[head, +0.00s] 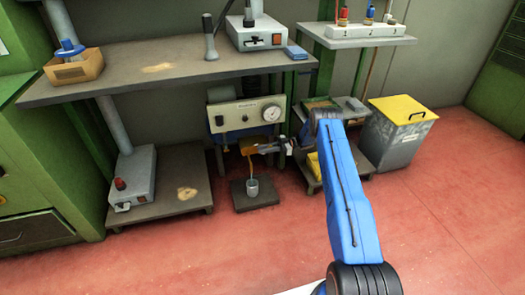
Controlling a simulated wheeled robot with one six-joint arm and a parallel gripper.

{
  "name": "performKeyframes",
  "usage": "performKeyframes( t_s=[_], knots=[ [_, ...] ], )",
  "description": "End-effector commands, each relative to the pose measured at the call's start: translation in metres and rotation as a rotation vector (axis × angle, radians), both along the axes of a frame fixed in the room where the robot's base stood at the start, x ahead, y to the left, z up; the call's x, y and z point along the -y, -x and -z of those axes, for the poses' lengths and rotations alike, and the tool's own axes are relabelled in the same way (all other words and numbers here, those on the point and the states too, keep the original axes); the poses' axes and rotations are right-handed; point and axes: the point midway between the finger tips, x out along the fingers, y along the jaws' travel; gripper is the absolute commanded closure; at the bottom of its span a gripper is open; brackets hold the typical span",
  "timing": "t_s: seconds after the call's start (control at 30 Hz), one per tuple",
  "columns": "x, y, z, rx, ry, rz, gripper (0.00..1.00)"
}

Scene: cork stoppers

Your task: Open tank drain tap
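A cream-fronted unit (232,117) with a round gauge (271,113) is below the bench, at the middle of the head view. It looks like the tank, but I cannot be sure. A small orange-yellow part (248,144), perhaps the drain tap, sits under its front. A thin orange-brown streak runs down from it toward a grey metal cup (252,187); I cannot tell whether it is liquid or a pipe. My gripper (262,148) points left, right beside the orange part. Whether it touches the part, and whether its fingers are open, is too small to tell.
The cup stands on a dark slab (268,200) on the red floor. The workbench top (130,80) overhangs the unit. A low shelf with boxes and a grey bin with a yellow lid (402,109) stand at the right. The floor in front is clear.

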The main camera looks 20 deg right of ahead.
Motion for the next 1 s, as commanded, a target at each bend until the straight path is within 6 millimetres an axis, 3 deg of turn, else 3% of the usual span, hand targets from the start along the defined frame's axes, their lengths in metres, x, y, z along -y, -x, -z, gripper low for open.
performKeyframes(
  t_s=[0.37, 0.4, 0.47, 1.0],
  knots=[
    [-0.0062, 0.0, 0.0001, 0.0, 0.0, 0.001, 0.83],
    [-0.0061, 0.0, 0.0001, 0.0, 0.0, 0.001, 0.85],
    [-0.0061, 0.0, 0.0001, 0.0, 0.0, 0.001, 1.0],
    [-0.0092, 0.0, 0.0009, 0.0, 0.123, 0.001, 1.0]
  ],
)
